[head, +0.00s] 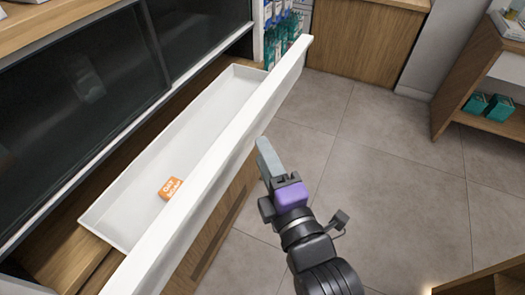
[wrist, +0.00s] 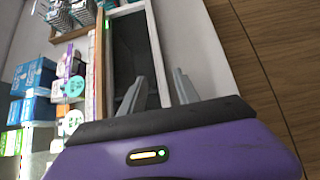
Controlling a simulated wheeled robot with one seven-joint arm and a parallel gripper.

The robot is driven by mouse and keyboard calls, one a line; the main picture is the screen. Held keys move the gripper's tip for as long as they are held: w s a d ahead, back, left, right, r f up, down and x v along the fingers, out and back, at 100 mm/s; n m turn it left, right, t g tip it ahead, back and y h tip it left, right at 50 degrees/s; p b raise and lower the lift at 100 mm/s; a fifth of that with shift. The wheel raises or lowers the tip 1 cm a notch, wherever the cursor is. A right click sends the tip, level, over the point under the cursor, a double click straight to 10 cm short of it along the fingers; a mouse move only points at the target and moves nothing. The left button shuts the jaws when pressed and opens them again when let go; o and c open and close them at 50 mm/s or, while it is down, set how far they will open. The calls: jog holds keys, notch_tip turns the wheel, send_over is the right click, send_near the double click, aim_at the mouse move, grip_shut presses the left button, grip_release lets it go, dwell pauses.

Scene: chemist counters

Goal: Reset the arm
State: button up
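My gripper (head: 266,150) is to the right of the pulled-out white drawer (head: 215,112), outside its front panel and above the floor. In the head view its fingers overlap one another.
The drawer's white front panel (head: 225,150) stands close to my gripper's left. Dark glass doors (head: 75,90) are above the drawer. A wooden shelf with teal boxes (head: 490,106) is at right. Tiled floor (head: 385,150) is clear between. Stocked shelves (wrist: 40,85) show in the wrist view.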

dwell(0.4)
jog(key=s+d+f+m+h, duration=0.2)
jog(key=s+d+f+m, duration=0.1)
jog(key=s+d+m, duration=0.4)
jog(key=s+d+f+m+g+h, duration=0.1)
jog(key=s+d+f+m+h, duration=0.2)
jog(key=s+d+m, duration=0.5)
jog(key=s+d+f+m+h, duration=0.2)
jog(key=s+d+m, duration=0.5)
jog(key=s, duration=0.9)
jog(key=shift+s+d+f+m+g+h, duration=0.3)
jog(key=shift+f+m, duration=0.2)
jog(key=shift+f, duration=0.25)
